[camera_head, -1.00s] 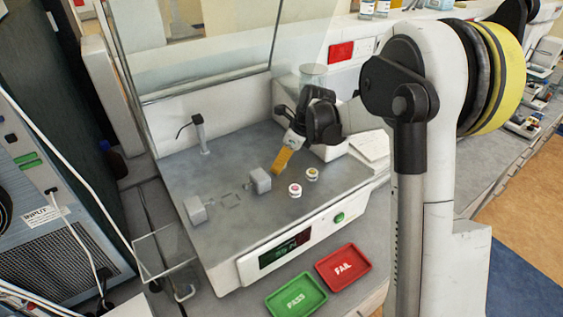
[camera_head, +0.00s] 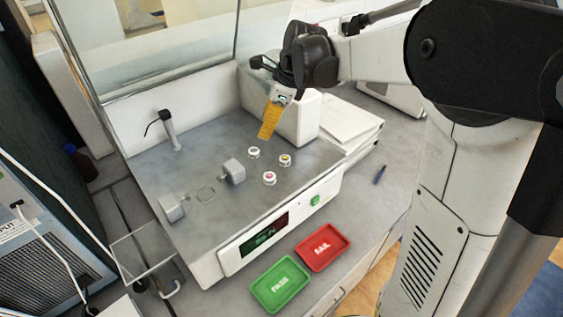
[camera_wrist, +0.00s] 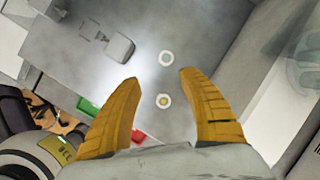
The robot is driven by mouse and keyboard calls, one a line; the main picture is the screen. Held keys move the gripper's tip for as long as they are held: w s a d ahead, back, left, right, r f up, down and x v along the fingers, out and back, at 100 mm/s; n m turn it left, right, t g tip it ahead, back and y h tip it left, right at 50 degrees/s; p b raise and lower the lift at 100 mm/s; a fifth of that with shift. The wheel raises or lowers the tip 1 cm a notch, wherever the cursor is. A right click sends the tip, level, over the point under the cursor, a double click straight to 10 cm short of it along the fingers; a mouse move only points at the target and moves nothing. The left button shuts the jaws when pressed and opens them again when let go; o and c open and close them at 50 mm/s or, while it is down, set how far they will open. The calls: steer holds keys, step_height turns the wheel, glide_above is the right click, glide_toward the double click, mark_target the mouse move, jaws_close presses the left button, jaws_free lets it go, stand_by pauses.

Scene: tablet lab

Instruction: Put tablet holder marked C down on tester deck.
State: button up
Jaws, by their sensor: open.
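Three small round tablet holders stand apart on the grey tester deck (camera_head: 215,165): a white-topped one (camera_head: 253,152), a yellow-centred one (camera_head: 285,159) and a pink-centred one (camera_head: 269,178). No letter is legible, so I cannot tell which is marked C. My gripper (camera_head: 265,136), with yellow fingers, is above the deck, just behind the white-topped holder in the head view. In the wrist view the gripper (camera_wrist: 158,78) is open, with nothing held between its fingers.
Grey blocks (camera_head: 232,171) and a small post (camera_head: 169,130) stand on the deck. A white box (camera_head: 294,118) is close to my gripper's right. A green PASS tray (camera_head: 280,284) and red FAIL tray (camera_head: 322,247) lie in front. A glass shield (camera_head: 150,45) rises behind.

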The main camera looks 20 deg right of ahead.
steer(key=s+a+n+t+h, duration=0.3)
steer(key=s+n+t, duration=0.1)
steer(key=s+n, duration=1.9)
steer(key=shift+s+r+n, duration=0.2)
steer(key=shift+s+n, duration=0.1)
steer(key=shift+s, duration=0.5)
step_height(320, 180, down, 18)
steer(key=b, duration=1.7)
steer(key=shift+r+b, duration=0.15)
steer(key=shift+b, duration=0.2)
